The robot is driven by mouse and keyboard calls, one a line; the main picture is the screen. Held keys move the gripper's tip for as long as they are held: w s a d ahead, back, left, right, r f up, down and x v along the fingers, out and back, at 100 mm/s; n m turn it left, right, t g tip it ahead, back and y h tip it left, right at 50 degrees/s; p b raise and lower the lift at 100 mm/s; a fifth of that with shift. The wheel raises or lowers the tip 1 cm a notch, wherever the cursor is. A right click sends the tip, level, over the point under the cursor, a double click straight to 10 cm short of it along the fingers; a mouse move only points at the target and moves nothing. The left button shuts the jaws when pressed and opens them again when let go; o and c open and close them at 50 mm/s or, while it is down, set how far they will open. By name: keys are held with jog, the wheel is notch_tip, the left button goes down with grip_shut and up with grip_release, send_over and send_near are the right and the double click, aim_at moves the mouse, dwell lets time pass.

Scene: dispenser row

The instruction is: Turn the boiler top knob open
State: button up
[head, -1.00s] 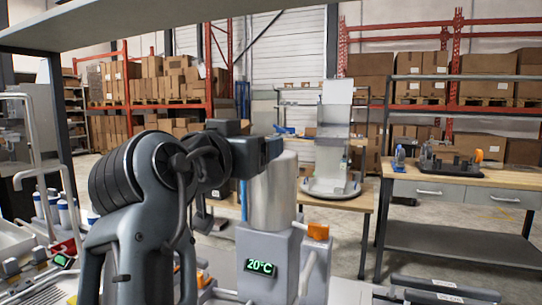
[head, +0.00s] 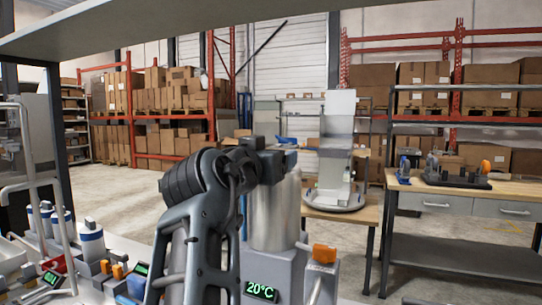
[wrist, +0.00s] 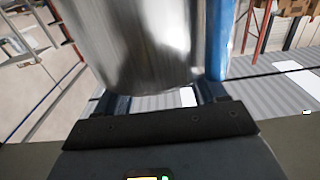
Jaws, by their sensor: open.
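The boiler (head: 275,215) is a shiny metal cylinder on a grey base, with a green "20°C" display (head: 261,291) on its front. An orange knob (head: 324,254) sits on the base's right side. My gripper (head: 284,160) is at the boiler's top rim in the head view, and my arm covers part of its left side. I cannot make out a knob on the boiler's top. In the wrist view, the blurred metal cylinder (wrist: 135,45) fills the space ahead of my open gripper (wrist: 165,95). Contact cannot be told.
Other dispensers with blue-and-white containers (head: 91,243) stand at the lower left, beside a pale pipe frame (head: 30,170). A grey shelf (head: 180,25) runs overhead. A machine (head: 337,150) stands on a table behind the boiler.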

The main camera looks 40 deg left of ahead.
jog(key=shift+c, duration=0.5)
jog(key=c, duration=1)
jog(key=shift+o, duration=0.2)
